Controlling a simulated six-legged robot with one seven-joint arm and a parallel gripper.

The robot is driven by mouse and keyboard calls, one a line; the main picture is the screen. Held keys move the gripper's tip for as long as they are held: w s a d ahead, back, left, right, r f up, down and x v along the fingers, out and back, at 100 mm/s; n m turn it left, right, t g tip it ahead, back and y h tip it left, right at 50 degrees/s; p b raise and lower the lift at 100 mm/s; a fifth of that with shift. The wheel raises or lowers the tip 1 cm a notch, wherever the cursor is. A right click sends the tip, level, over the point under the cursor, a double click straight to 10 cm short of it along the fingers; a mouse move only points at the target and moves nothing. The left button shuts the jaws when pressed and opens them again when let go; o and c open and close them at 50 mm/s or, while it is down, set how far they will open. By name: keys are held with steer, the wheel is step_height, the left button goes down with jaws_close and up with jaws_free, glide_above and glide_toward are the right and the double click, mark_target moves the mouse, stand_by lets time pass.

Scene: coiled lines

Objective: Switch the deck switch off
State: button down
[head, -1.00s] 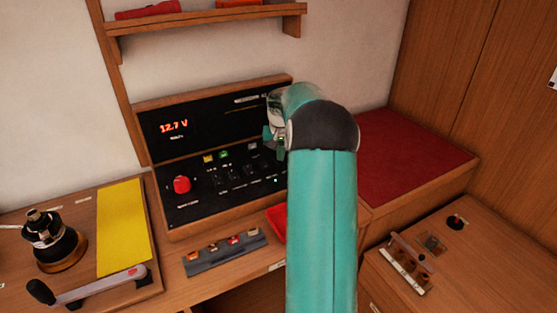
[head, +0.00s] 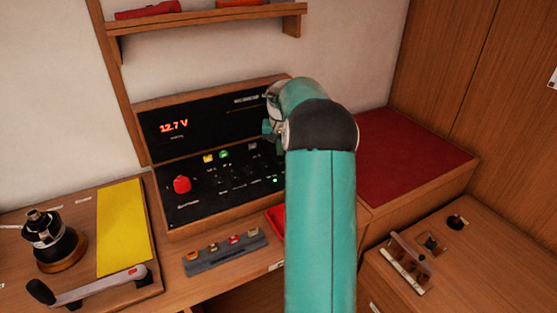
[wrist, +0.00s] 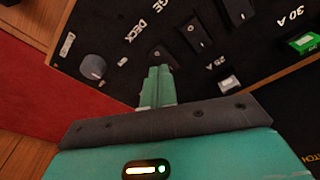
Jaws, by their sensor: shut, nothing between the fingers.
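The black switch panel (head: 225,185) stands at the back of the desk in the head view. In the wrist view the "DECK" label (wrist: 133,30) is readable, and a black rocker, apparently the deck switch (wrist: 159,53), sits beside it at my fingertips. The fingers cover part of it, so its position and whether they touch it cannot be told. My gripper (wrist: 158,72) is shut and empty, pointing at the panel. In the head view my gripper (head: 268,130) is small and partly hidden by my arm, over the panel's right side.
Neighbouring black rockers (wrist: 195,35) lie close to the right of my fingertips in the wrist view. A grey knob (wrist: 93,67) is to the left. A red knob (head: 181,184) and a lit 12.7 V display (head: 174,126) are on the panel's left. A red-topped bench (head: 410,150) is at right.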

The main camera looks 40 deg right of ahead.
steer(key=shift+r, duration=2.05)
steer(key=shift+a, duration=0.1)
steer(key=s+a+r+n+t, duration=0.15)
steer(key=a+r, duration=0.25)
steer(key=a, duration=0.5)
steer(key=s+a+r+n, duration=0.2)
steer(key=a+r, duration=0.1)
steer(key=a, duration=0.5)
steer(key=s+a+r+n, duration=0.1)
steer(key=a+r, duration=0.3)
steer(key=a, duration=0.5)
steer(key=s+a+f+n+t, duration=0.1)
steer(key=s+a+f+n, duration=0.1)
steer(key=s+a, duration=0.6)
steer(key=s+a+f+n+t+y, duration=0.1)
steer(key=s+a+f+n+t, duration=0.1)
steer(key=s+a, duration=0.7)
steer(key=shift+s+a+n, duration=0.25)
steer(key=shift+s+n, duration=0.3)
steer(key=shift+s, duration=0.3)
